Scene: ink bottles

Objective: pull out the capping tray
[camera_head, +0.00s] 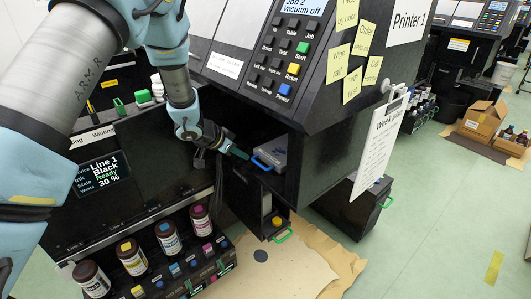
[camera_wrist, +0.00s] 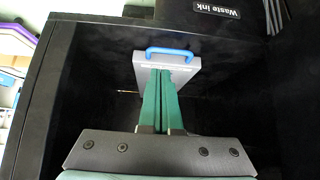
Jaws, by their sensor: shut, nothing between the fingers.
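The capping tray (camera_head: 272,157) is a grey box with a blue handle (camera_head: 262,163), in the open dark bay of the printer. In the wrist view the tray's grey front (camera_wrist: 191,69) stands straight ahead, with the blue handle (camera_wrist: 172,51) on it. My gripper (camera_head: 243,154) points into the bay at the tray. In the wrist view the green fingers (camera_wrist: 165,73) are pressed together with nothing between them. Their tips overlap the tray front just below the handle; I cannot tell whether they touch it.
Dark bay walls close in on both sides. Below the bay is an open compartment with a green handle (camera_head: 284,236). A clipboard (camera_head: 378,143) hangs on the printer's side. Ink bottles (camera_head: 168,238) stand in a rack at lower left. Cardboard (camera_head: 300,262) lies on the floor.

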